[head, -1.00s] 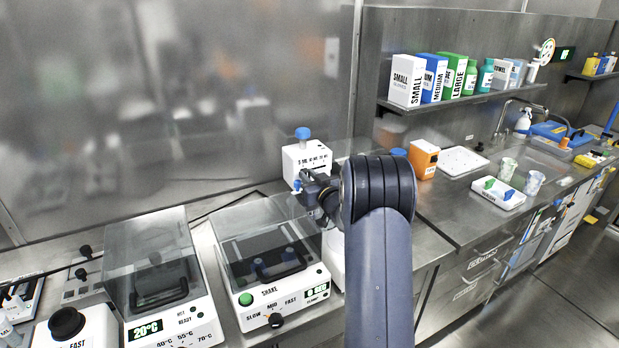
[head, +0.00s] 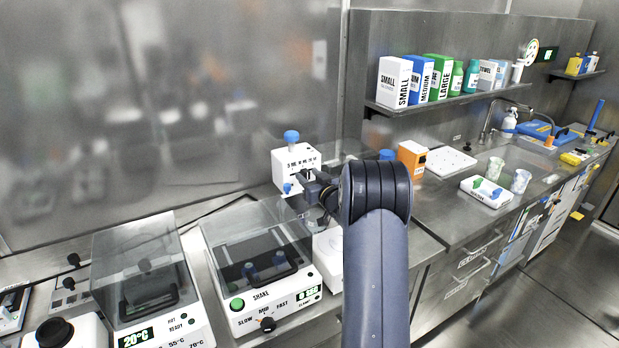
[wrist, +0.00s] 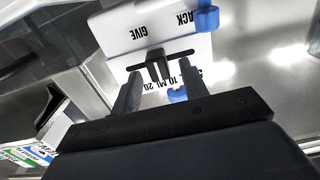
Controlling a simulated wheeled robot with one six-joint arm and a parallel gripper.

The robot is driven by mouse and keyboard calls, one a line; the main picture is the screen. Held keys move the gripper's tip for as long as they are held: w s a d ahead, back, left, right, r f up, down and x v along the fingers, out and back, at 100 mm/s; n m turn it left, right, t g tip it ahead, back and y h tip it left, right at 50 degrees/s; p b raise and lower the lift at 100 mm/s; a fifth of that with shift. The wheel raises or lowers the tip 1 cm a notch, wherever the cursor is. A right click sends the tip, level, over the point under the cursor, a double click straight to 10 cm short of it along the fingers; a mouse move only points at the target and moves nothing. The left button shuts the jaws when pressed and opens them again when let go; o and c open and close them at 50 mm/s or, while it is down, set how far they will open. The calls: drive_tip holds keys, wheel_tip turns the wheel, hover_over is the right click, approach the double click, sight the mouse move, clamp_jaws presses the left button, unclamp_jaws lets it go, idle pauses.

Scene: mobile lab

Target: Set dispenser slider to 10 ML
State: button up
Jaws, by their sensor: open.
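The dispenser (head: 289,157) is a white box with a blue knob on top and a small blue part low on its front. It stands at the back of the bench, left of my arm. In the wrist view its white face (wrist: 120,30) shows printed marks including "10 ML" and "20", upside down. A black slider (wrist: 157,66) sits on a dark slot across that face. My gripper (wrist: 160,72) is open, its two fingers on either side of the slider. Whether a finger touches it I cannot tell. In the head view my gripper (head: 307,192) is at the dispenser's front, partly hidden by my arm.
A shaker (head: 275,310) with a clear lid stands in front and left of the dispenser. A heater (head: 165,325) with a "20°C" display is further left. An orange box (head: 411,160) and a white tray (head: 450,160) lie right of my arm. A shelf (head: 450,98) holds several boxes.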

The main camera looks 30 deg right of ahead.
drive_tip(key=s+b, duration=0.2)
drive_tip(key=s, duration=0.8)
drive_tip(key=shift+s+d, duration=0.15)
drive_tip(key=shift+s, duration=0.25)
drive_tip(key=w+p, duration=0.1)
drive_tip(key=w, duration=0.4)
drive_tip(key=w+p, duration=0.1)
drive_tip(key=w, duration=0.5)
drive_tip(key=shift+a, duration=0.2)
drive_tip(key=shift+s+a, duration=0.1)
drive_tip(key=shift+a, duration=0.45)
